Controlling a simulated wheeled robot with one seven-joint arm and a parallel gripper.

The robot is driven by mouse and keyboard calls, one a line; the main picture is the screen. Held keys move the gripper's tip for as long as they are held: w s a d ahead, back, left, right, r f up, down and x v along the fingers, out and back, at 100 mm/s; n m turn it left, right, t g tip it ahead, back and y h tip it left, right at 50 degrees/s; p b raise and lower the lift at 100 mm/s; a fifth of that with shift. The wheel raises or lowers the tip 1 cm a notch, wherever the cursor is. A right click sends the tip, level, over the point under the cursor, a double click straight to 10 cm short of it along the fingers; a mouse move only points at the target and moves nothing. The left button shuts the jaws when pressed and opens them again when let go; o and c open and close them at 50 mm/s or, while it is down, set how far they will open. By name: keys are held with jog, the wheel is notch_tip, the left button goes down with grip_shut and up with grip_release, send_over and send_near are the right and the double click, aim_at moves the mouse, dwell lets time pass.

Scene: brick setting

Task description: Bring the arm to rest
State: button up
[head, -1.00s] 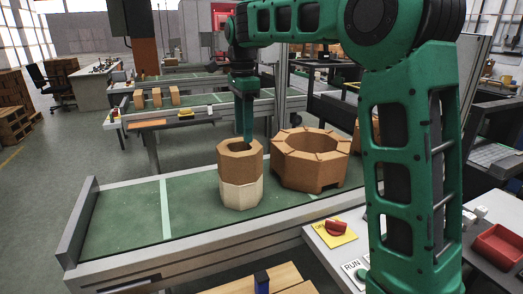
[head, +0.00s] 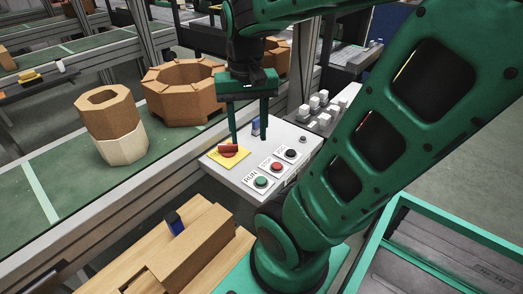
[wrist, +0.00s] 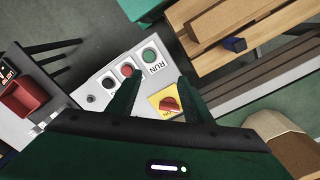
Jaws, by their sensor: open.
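My gripper (head: 250,136) is open and empty, with its fingers pointing down above the control panel (head: 213,168). The panel carries a red rotary switch on a yellow plate (head: 229,152) and green, red and black buttons. In the wrist view my two fingers (wrist: 157,100) reach over the same panel, with the red switch (wrist: 169,104) close to one finger. I cannot tell whether a fingertip touches the panel.
A brown octagonal ring on a pale one (head: 112,125) stands on the green conveyor (head: 70,180). A larger brown octagonal ring (head: 182,93) is behind it. A wooden bench (head: 205,235) with a brown block is at the front. A green-framed bin (head: 440,235) is at right.

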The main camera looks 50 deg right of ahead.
jog(key=s+f+n, duration=0.1)
jog(key=s+f, duration=0.2)
jog(key=s, duration=0.2)
jog(key=shift+s+a+f+n, duration=0.15)
jog(key=shift+s+f+n, duration=0.15)
jog(key=shift+f+n, duration=0.1)
jog(key=shift+r, duration=0.1)
jog(key=shift+w+f, duration=0.25)
jog(key=shift+w, duration=0.4)
